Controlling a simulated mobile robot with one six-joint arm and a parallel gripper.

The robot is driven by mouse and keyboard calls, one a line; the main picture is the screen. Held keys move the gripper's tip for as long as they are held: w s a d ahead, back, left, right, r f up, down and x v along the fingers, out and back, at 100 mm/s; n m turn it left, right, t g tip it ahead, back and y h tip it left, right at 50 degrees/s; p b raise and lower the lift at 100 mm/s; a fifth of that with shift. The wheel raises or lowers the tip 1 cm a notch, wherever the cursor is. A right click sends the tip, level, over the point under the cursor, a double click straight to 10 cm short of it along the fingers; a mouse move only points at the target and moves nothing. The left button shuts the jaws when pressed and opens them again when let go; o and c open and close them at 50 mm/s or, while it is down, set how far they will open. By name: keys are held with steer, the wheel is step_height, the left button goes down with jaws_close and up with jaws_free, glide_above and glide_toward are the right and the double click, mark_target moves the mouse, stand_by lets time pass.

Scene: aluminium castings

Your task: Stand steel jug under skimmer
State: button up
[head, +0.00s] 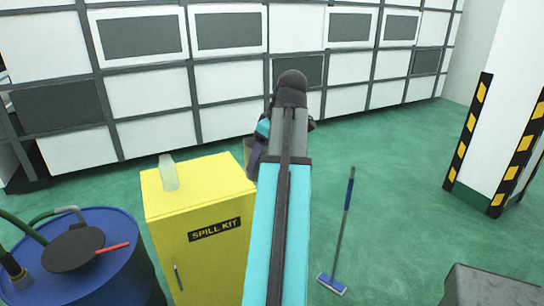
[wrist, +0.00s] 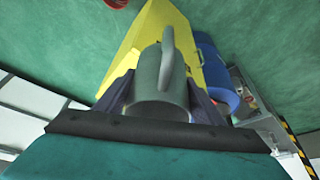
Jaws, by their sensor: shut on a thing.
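The steel jug (wrist: 158,90) is grey with an upright loop handle, and fills the space between the fingers in the wrist view. My gripper (wrist: 162,98) is shut on it. In the head view my arm hides most of the gripper (head: 259,150), and only a small grey part of what looks like the jug (head: 248,148) shows left of it, beyond the yellow cabinet. I cannot surely pick out the skimmer in either view. How full the jug is cannot be seen.
A yellow spill kit cabinet (head: 213,220) with a pale bottle (head: 168,172) on top stands left of my arm. A blue drum (head: 90,270) with a dark disc and hoses is at lower left. A mop (head: 343,235) stands on the right; open green floor surrounds it.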

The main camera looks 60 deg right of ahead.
steer(key=w+a+f+n+y+b, duration=0.1)
steer(key=w+a+f+n+b, duration=0.3)
steer(key=w+a, duration=0.65)
steer(key=w+a+f+n+y, duration=0.1)
steer(key=w+a+f, duration=0.4)
steer(key=w+a, duration=0.6)
steer(key=w+a+f+m+b, duration=0.1)
steer(key=w+a+f, duration=0.3)
steer(key=a, duration=0.6)
steer(key=w+a+f+m+h+b, duration=0.1)
steer(key=w+a+f, duration=0.3)
steer(key=a, duration=0.5)
steer(key=w+a+f+m+b, duration=0.2)
steer(key=w+a+f, duration=0.2)
steer(key=w+a, duration=0.3)
steer(key=a, duration=0.3)
steer(key=shift+w+a+h+b, duration=0.15)
steer(key=shift+a+h+b, duration=0.15)
steer(key=shift+b, duration=0.05)
